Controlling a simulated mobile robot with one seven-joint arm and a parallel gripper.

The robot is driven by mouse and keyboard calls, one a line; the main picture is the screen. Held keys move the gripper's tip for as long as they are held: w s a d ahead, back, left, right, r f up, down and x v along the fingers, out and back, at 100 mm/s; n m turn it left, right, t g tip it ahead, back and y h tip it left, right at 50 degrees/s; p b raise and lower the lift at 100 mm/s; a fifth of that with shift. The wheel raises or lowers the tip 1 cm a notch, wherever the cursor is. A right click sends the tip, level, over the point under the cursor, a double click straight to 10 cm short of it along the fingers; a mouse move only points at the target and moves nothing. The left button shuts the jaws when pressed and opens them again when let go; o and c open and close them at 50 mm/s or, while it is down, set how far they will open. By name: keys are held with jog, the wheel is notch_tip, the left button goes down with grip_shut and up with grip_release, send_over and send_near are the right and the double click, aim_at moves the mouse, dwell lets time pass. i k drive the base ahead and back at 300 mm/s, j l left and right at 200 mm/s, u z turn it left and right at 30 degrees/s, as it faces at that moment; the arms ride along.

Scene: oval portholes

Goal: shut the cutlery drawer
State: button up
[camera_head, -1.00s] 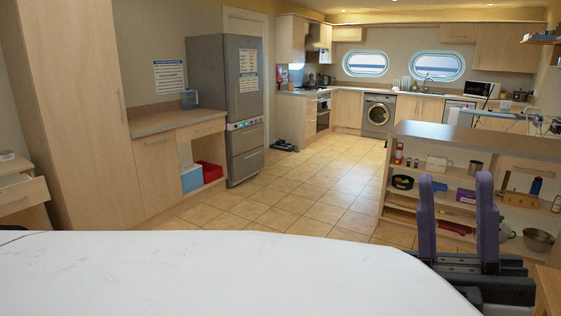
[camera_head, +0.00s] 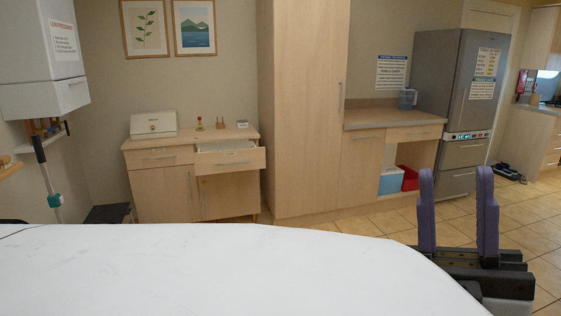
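One drawer (camera_head: 231,160) stands pulled out at the top right of the low wooden sideboard (camera_head: 160,197), across the room at the left. Its pale inside shows from above, but its contents are too small to tell. I cannot tell from a label whether it is the cutlery drawer. The drawer beside it at the left is shut. My gripper (camera_head: 458,220) is at the lower right, its two purple fingers upright and apart, with nothing between them. It is far from the drawer.
A white marble-look top (camera_head: 200,275) fills the foreground between me and the sideboard. A tall cupboard (camera_head: 305,110) stands right of the sideboard, then a counter and a grey fridge (camera_head: 460,100). Tiled floor (camera_head: 530,225) is open at the right. A bread bin (camera_head: 153,124) sits on the sideboard.

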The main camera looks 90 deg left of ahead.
aim_at(227, 157)
jog(key=u, duration=3.1)
jog(key=i+l, duration=0.15)
jog(key=i, duration=0.4)
jog(key=i+l+u, duration=0.1)
jog(key=i, duration=0.4)
jog(key=i+l, duration=0.15)
jog(key=i, duration=0.4)
jog(key=i+l+u, duration=0.1)
jog(key=i, duration=0.4)
jog(key=i+l, duration=0.3)
jog(key=i, duration=0.2)
jog(key=i+l+u, duration=0.1)
jog(key=i, duration=0.95)
